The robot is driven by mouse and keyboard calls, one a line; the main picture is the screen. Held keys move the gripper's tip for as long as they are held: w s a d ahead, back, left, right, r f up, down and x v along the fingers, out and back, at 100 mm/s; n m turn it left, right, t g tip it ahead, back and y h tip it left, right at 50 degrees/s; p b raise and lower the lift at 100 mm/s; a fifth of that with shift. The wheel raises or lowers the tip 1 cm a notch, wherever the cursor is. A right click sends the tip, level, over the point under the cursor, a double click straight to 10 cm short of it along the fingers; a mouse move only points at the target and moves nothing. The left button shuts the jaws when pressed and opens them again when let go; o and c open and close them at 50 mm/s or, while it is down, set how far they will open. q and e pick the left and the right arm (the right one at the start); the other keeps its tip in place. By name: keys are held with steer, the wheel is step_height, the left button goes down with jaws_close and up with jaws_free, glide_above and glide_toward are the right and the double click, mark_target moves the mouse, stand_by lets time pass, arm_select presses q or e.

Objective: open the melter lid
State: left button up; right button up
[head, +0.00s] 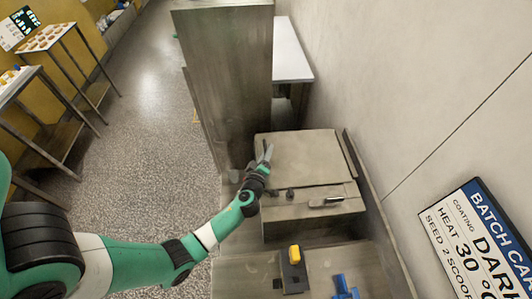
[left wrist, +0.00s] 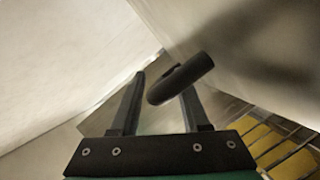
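The melter (head: 310,208) is a metal box by the right wall, with a flat lid (head: 305,155) lying closed on top. My left gripper (head: 266,154) is at the lid's left edge in the head view. In the left wrist view its two fingers (left wrist: 162,90) stand apart. A black rounded bar handle (left wrist: 182,78) shows there, its lower end between the fingers and its upper part crossing in front of the right finger. I cannot tell whether they touch. The handle is mostly hidden by the gripper in the head view. My right gripper is not in view.
A tall metal cabinet (head: 225,70) stands just behind my left gripper. A yellow block (head: 294,255) and a blue object (head: 343,287) are on the counter in front of the melter. A batch card (head: 485,245) is at the right. Racks (head: 50,40) stand far left; the floor between is clear.

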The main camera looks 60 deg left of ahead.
arm_select(q)
jaws_close()
stand_by(1.3)
